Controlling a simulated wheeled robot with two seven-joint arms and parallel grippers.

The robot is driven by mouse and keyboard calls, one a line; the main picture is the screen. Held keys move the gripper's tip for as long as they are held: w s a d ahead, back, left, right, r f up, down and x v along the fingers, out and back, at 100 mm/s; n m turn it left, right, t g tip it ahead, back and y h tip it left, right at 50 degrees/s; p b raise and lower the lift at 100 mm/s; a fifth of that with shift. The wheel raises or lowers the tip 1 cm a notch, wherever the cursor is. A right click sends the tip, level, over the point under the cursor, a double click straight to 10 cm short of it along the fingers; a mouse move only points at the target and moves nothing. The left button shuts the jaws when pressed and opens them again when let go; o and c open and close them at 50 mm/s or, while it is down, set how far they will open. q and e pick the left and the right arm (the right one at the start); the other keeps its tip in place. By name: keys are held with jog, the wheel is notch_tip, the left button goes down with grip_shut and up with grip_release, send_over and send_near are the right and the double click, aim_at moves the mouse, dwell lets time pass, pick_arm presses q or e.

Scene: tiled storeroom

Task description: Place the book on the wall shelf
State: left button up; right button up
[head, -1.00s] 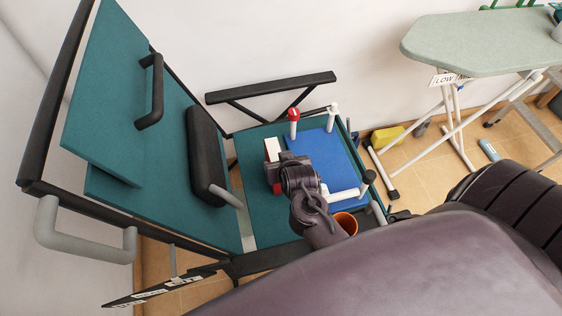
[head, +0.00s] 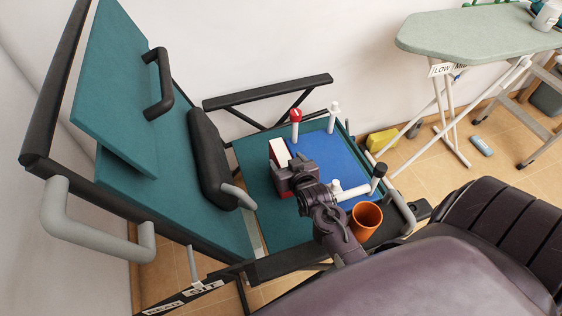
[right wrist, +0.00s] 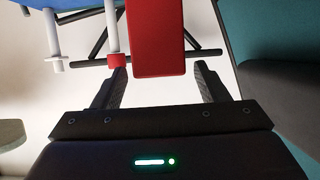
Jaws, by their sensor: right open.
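The book (head: 279,153) is red with a white face and stands on the teal seat, beside a blue board (head: 335,160). My right gripper (head: 285,172) is at the near side of the book and hides its lower part. In the right wrist view the red book (right wrist: 155,38) lies ahead of and between the open fingers of the right gripper (right wrist: 160,85), with its near end about at the fingertips. My left gripper is not in view. I cannot make out a wall shelf for certain.
White posts stand on the blue board, one with a red knob (head: 296,115). An orange cup (head: 365,220) is close to my right forearm. A black braced bar (head: 270,92) runs along the wall. An ironing board (head: 480,38) stands at the right.

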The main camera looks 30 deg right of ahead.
aim_at(284, 158)
jog(key=x, duration=0.3)
jog(key=shift+w+f, duration=0.1)
jog(key=shift+w, duration=0.05)
jog(key=shift+c, duration=0.2)
grip_shut()
